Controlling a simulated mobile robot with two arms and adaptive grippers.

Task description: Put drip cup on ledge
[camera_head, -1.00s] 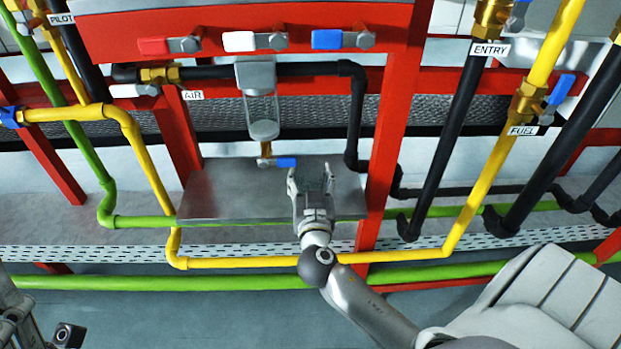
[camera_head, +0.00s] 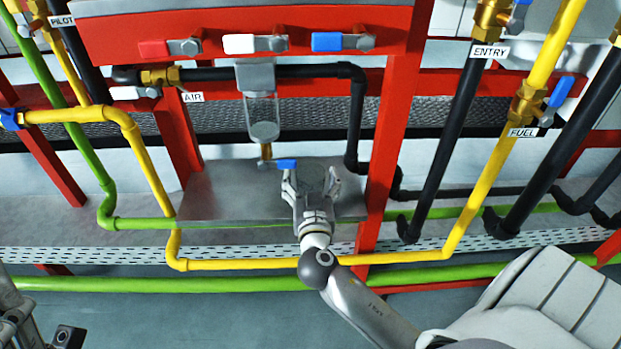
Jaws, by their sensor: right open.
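The ledge is a flat grey metal shelf (camera_head: 215,190) between the red posts. My right gripper (camera_head: 311,176) is over the right part of the ledge, its fingers pointing away from me and spread wide. I see nothing clearly held between the fingers. I cannot make out a separate drip cup; anything small behind the fingers would be hidden. A clear bowl with a grey top (camera_head: 262,115) hangs above the ledge, left of my right gripper. A short brass outlet with a blue lever (camera_head: 287,164) is under it, close to the left fingertip.
A red post (camera_head: 386,140) stands right of the gripper, with a black pipe (camera_head: 356,120) beside it. Yellow (camera_head: 230,263) and green pipes run below the ledge. A red panel with several levers (camera_head: 240,25) is above. The left part of the ledge is clear.

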